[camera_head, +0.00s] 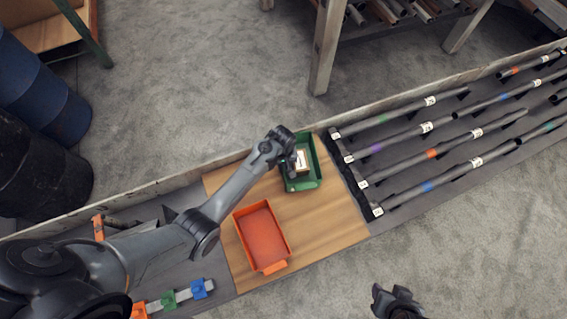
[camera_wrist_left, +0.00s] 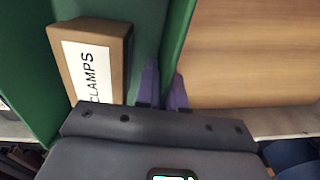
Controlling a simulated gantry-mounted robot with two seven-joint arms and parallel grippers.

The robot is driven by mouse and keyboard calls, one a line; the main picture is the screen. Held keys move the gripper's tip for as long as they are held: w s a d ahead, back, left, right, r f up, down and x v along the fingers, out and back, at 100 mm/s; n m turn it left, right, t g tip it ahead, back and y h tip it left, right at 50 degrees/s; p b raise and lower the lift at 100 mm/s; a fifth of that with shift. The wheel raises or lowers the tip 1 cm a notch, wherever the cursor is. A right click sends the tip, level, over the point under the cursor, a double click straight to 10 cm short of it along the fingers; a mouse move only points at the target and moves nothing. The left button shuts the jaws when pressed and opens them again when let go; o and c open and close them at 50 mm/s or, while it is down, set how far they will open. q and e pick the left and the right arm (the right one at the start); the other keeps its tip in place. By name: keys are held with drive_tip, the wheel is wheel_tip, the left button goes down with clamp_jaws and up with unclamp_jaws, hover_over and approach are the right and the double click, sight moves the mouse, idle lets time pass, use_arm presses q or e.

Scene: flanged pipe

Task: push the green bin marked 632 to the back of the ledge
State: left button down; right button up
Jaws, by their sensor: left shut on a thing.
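The green bin (camera_head: 313,160) stands on the wooden board near its far right corner, close to the back rail. No number 632 is readable on it. A small brown box with a white label reading CLAMPS (camera_wrist_left: 95,65) lies inside the bin; it also shows in the head view (camera_head: 302,160). My left gripper (camera_head: 293,166) reaches over the bin's left side. In the left wrist view its two fingers (camera_wrist_left: 165,92) straddle the bin's green wall (camera_wrist_left: 177,30) and are shut on it. My right gripper (camera_head: 397,300) is low in the head view, far from the bin; its fingers are unclear.
An orange bin (camera_head: 263,238) sits on the wooden board (camera_head: 325,225) in front of the green bin. Several labelled pipes (camera_head: 430,150) lie in a rack to the right. A raised rail (camera_head: 185,178) runs along the back edge. Blue, green and orange pieces (camera_head: 169,298) lie at front left.

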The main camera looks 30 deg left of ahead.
use_arm(q)
drive_tip(key=c, duration=1.2)
unclamp_jaws()
drive_tip(key=shift+a, duration=0.3)
drive_tip(key=shift+o, duration=0.2)
drive_tip(key=shift+d, duration=0.1)
drive_tip(key=shift+r, duration=0.1)
wheel_tip(320, 180, up, 11)
drive_tip(key=p, duration=0.1)
drive_tip(key=shift+f, duration=0.2)
